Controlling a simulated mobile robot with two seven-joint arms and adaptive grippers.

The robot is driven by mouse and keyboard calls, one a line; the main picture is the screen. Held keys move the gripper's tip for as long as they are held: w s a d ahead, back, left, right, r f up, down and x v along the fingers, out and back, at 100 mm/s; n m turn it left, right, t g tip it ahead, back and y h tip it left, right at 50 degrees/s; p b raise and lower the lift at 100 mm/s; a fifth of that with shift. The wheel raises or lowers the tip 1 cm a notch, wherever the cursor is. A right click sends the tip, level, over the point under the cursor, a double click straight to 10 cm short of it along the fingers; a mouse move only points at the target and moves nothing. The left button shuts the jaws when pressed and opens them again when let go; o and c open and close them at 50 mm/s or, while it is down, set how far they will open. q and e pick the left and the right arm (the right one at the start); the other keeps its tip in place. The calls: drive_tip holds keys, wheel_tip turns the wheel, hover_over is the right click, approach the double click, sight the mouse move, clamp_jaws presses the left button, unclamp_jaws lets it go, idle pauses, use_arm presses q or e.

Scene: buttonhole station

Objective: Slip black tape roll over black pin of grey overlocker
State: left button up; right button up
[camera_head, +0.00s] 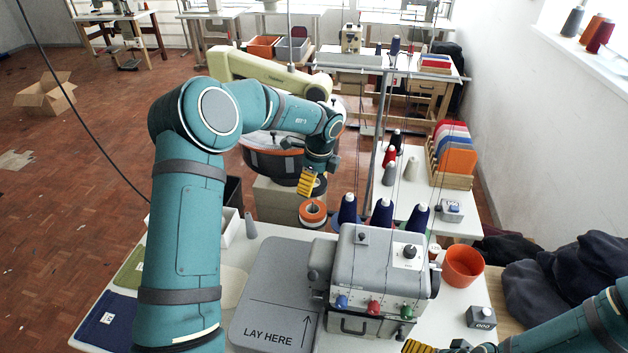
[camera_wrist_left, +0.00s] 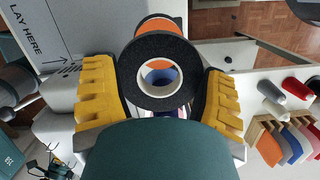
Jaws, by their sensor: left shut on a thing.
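The black tape roll (camera_wrist_left: 182,57) is held between the yellow fingers of my left gripper (camera_wrist_left: 161,92), its white core facing the left wrist camera. In the head view, my left gripper (camera_head: 309,184) hangs behind the grey overlocker (camera_head: 380,268), above an orange tape roll (camera_head: 313,212). The orange roll (camera_wrist_left: 155,26) shows partly behind the black one in the left wrist view. I cannot make out the black pin; something blue shows through the roll's hole. My right gripper (camera_head: 420,346) is cut off at the bottom edge, and its opening is unclear.
Several dark blue thread cones (camera_head: 382,214) stand behind the overlocker. An orange cup (camera_head: 462,266) stands to its right, with a small grey box (camera_head: 481,317) in front. A grey "LAY HERE" plate (camera_head: 275,300) lies to the left. A thread stand pole rises behind.

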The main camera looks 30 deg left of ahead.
sight(313, 203)
use_arm(q)
drive_tip(key=shift+f+b, duration=2.4)
use_arm(e)
drive_tip(key=shift+w+a+f, duration=0.1)
drive_tip(key=shift+w+f, duration=0.05)
drive_tip(key=shift+f, duration=2.7)
use_arm(q)
drive_tip(key=shift+f, duration=1.9)
use_arm(e)
drive_tip(key=shift+f, duration=0.1)
use_arm(q)
drive_tip(key=o, duration=0.9)
wheel_tip(313, 203, up, 12)
drive_tip(key=d, duration=0.2)
drive_tip(key=shift+f, duration=0.1)
